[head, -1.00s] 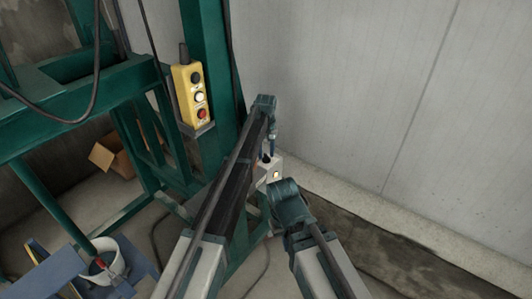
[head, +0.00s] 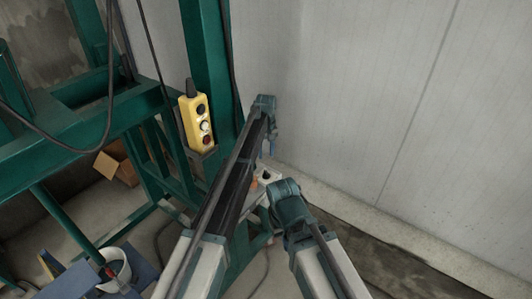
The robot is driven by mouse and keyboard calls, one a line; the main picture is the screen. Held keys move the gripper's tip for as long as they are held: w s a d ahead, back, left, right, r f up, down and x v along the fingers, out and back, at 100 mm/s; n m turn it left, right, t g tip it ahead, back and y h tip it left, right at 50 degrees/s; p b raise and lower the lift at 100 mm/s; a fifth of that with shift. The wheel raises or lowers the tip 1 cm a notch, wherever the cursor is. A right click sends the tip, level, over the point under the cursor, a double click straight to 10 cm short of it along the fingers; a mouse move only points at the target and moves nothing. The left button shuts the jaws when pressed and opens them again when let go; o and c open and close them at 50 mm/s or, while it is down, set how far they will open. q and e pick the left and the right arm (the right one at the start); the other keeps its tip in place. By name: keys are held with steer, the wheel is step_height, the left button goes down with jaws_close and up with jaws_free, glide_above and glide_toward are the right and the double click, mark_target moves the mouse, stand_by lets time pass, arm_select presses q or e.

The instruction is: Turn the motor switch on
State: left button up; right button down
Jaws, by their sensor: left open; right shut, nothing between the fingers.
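A yellow control pendant (head: 197,122) with black, white and red buttons hangs on the green post at upper centre. A small pale box (head: 268,175) with a dark round spot shows low between my arms. I cannot tell which of these carries the motor switch. My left gripper (head: 270,151) points down from the end of its arm, open and empty, just above the pale box in the picture. My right gripper (head: 288,200) is shut and empty, lower and to the right. Its wrist hides most of its fingers and part of the box.
A green steel frame (head: 122,117) with hanging black cables fills the left side. A cardboard box (head: 117,165) lies beneath it. A white bucket (head: 116,264) stands at lower left. A grey wall (head: 370,90) closes off the right, with a concrete ledge (head: 430,250) along its foot.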

steer(key=shift+r+p, duration=1.6)
steer(key=shift+r, duration=0.55)
